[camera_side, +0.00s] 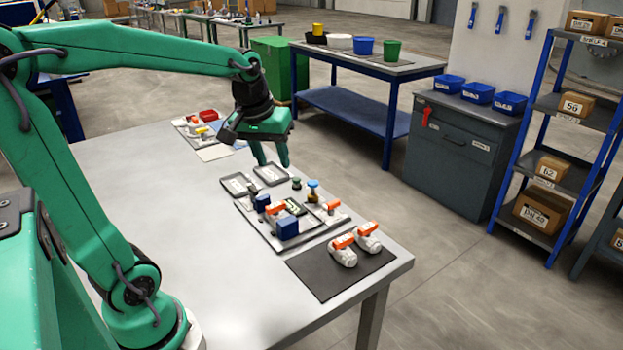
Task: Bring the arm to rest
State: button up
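My gripper (270,153) hangs above the grey worktable (190,225), with its two green fingers pointing down. A gap shows between the fingers, and nothing shows between them. My gripper is just above and behind two small grey trays, the left one (237,185) and the right one (271,174). My green arm reaches in from the left over the table. Its fingers do not clearly touch anything.
A larger tray (268,237) holds blue blocks and valve-like parts in front of my gripper. Two white valves with orange handles (343,250) stand on a dark mat (318,280). More parts (208,116) lie at the back. The table's left half is clear.

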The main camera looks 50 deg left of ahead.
jog(key=s+d+m+t+h, duration=0.1)
jog(key=s+d+m+t, duration=0.1)
jog(key=s+d+m, duration=0.5)
jog(key=shift+s+d+f, duration=0.35)
jog(key=shift+s+d, duration=1.05)
